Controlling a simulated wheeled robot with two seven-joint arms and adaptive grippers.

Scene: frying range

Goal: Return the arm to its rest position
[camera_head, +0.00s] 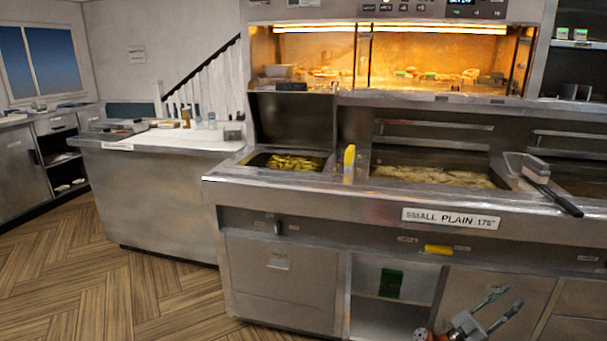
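My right gripper (505,306) shows at the bottom right, low in front of the frying range (320,207). Its two fingers point up and to the right and stand apart, with nothing between them. It appears clear of the range front and its lower cabinet doors. Most of the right arm is below the picture edge. My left gripper and arm are not in view.
A fry basket (527,166) rests at the right fryer, its dark handle (560,201) sticking out past the front edge. A yellow-topped object (349,163) stands between the vats. A steel counter (150,190) stands left. The wooden floor (110,290) at left is clear.

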